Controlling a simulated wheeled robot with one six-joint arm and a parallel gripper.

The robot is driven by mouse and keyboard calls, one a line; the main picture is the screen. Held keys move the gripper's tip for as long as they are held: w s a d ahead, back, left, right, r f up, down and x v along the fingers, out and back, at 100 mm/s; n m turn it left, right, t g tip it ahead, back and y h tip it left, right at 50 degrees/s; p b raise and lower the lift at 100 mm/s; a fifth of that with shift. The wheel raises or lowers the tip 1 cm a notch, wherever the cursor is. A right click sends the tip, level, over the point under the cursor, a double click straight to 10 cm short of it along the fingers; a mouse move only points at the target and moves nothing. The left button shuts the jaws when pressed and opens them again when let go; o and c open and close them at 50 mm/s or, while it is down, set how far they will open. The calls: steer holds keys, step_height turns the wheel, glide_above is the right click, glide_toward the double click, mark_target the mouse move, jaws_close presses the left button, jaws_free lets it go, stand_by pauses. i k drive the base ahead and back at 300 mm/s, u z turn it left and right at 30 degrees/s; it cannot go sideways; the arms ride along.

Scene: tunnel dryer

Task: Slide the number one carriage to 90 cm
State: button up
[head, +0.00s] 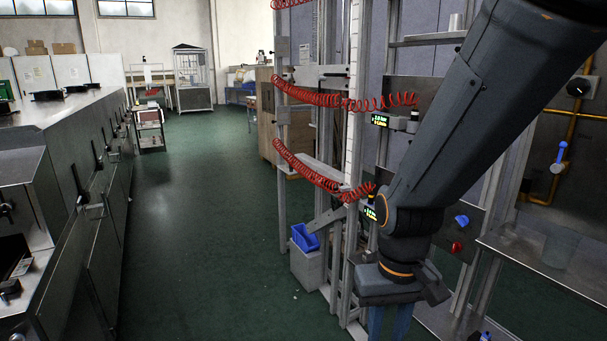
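A tall metal frame with a pale vertical strip marked like a scale (352,95) stands right of centre. Two small lit displays sit by it, an upper one (380,120) and a lower one (369,213), each near a red coiled cable. These look like parts of sliding carriages; I cannot read their digits or tell which is number one. My gripper (390,322) hangs low in front of the frame, its bluish fingers pointing down and cut off by the bottom edge. My arm hides part of the frame and whatever lies behind it. I see nothing held.
A steel bench (560,262) and a panel with a blue-handled valve (560,155) stand at right. A grey bin with a blue tray (305,238) stands at the frame's foot. A long steel machine (75,190) lines the left. The green floor (205,230) between is clear.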

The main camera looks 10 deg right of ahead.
mark_target(329, 173)
steer(key=u, duration=0.7)
steer(key=i, duration=1.3)
steer(key=z, duration=0.6)
